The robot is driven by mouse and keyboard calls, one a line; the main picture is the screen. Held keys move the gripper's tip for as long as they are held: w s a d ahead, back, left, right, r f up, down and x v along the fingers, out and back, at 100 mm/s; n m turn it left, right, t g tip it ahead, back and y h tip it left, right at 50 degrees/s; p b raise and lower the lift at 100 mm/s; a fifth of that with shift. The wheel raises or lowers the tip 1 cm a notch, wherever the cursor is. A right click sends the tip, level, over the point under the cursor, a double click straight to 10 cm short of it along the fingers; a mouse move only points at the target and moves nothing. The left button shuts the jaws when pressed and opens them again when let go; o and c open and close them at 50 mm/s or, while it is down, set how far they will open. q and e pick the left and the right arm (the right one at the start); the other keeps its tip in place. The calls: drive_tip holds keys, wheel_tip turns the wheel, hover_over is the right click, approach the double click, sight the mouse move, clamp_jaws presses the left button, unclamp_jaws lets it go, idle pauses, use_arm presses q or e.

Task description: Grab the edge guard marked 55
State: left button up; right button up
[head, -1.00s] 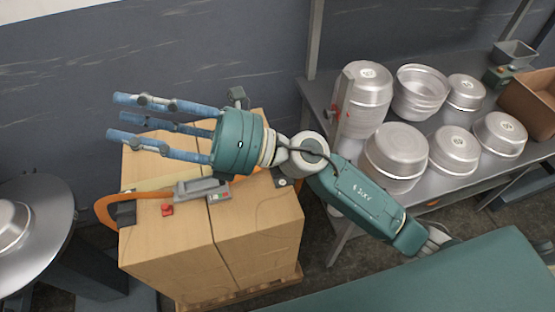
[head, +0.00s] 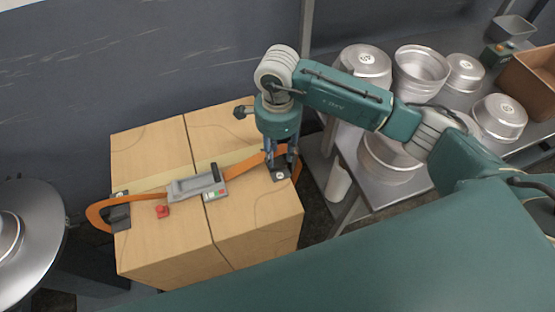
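A black edge guard (head: 280,175) with a small round white label sits on the right top edge of the carton stack, at the orange strap (head: 148,199). Its number is too small to read. Another black edge guard (head: 118,215) sits at the left edge under the same strap. My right gripper (head: 282,162) points down at the right-hand guard, its fingers apart just behind it and over the strap. Whether they touch the guard I cannot tell. My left gripper is not in view.
A grey strap tool (head: 197,184) and a red piece (head: 162,211) lie on the cartons (head: 150,245). A metal table (head: 372,193) with several pans stands at the right. A round table (head: 40,255) is at the left.

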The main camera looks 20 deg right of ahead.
sight(279, 167)
drive_tip(key=f+p, duration=0.1)
drive_tip(key=f, duration=0.3)
drive_tip(key=shift+s+d+f+p, duration=0.1)
drive_tip(key=shift+s+f+p, duration=0.1)
drive_tip(key=shift+f+p, duration=0.2)
drive_tip(key=shift+f, duration=0.5)
clamp_jaws()
